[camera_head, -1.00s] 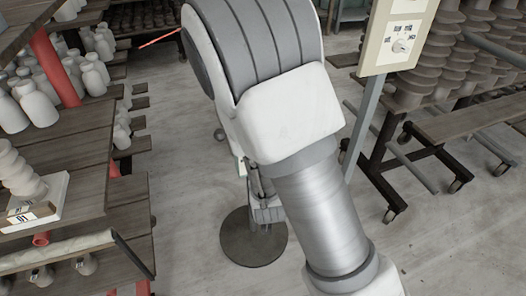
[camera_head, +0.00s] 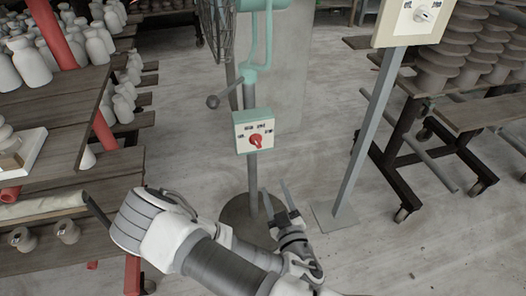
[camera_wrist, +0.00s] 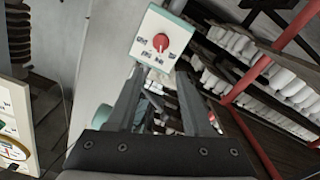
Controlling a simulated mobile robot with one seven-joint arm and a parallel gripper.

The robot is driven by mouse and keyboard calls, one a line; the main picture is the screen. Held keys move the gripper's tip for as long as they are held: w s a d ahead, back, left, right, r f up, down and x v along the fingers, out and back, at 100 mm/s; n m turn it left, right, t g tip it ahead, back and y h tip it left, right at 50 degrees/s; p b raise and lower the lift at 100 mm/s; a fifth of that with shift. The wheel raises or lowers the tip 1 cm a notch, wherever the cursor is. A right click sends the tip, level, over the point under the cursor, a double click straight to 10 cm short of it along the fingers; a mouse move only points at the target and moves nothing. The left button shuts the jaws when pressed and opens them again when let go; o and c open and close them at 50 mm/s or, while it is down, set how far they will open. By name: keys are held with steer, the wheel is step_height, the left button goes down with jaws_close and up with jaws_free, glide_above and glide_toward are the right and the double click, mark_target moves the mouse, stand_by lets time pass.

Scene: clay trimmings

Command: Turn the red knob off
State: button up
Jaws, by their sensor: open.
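The red knob (camera_head: 256,140) sits on a small white control box (camera_head: 241,147) with a green edge, fixed to the post of a green stand. Dark labels surround the knob, too small to read surely. My gripper (camera_head: 275,190) is below and slightly right of the box in the head view, its fingers pointing up, open and empty. In the wrist view the red knob (camera_wrist: 161,42) and box (camera_wrist: 146,25) show beyond the open fingers (camera_wrist: 158,85), apart from them.
Wooden shelves (camera_head: 62,113) with white bottles are at left. A wheeled rack (camera_head: 470,110) of stacked clay pieces is at right. The floor between is clear.

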mark_target(257, 144)
steer(key=x, duration=1.7)
steer(key=shift+w+a+f, duration=0.1)
steer(key=shift+w+a, duration=0.05)
steer(key=shift+c, duration=0.3)
jaws_close()
